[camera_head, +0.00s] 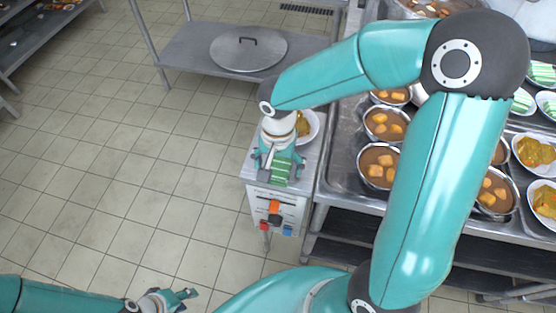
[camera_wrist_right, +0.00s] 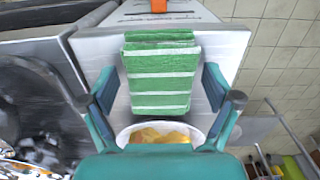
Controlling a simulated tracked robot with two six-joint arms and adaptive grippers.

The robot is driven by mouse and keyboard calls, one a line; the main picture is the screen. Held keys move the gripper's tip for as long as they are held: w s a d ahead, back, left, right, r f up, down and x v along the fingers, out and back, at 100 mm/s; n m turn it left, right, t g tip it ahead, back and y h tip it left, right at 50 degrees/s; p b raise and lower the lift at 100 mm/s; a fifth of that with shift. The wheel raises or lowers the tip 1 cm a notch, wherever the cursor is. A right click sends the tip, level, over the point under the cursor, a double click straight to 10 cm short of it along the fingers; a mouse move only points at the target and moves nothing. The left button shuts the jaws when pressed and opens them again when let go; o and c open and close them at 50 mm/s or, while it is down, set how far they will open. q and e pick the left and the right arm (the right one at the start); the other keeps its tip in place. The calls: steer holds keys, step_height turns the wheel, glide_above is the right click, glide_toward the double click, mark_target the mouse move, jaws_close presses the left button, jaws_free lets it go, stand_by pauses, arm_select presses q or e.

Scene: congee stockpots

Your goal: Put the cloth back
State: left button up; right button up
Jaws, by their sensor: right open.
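The cloth (camera_head: 281,172) is green with white stripes and lies at the front of the small metal stand's top. In the right wrist view the cloth (camera_wrist_right: 161,72) looks folded into a rectangle. My right gripper (camera_head: 278,160) is over the stand by the cloth. In its wrist view, my right gripper (camera_wrist_right: 162,100) is open, with one finger on each side of the cloth and visible gaps between. My left gripper (camera_head: 172,298) is at the bottom left over the floor, away from the cloth; its jaw opening is unclear.
A white bowl (camera_head: 309,125) of yellow food stands behind the cloth on the stand (camera_head: 308,165). The stand's front has an orange knob (camera_head: 274,207). A steel counter with several food bowls (camera_head: 380,165) is at right. A lid (camera_head: 248,49) lies on a shelf behind.

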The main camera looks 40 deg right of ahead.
mark_target(278, 165)
step_height(278, 165, up, 12)
steer(key=p, duration=0.1)
stand_by(0.5)
stand_by(0.4)
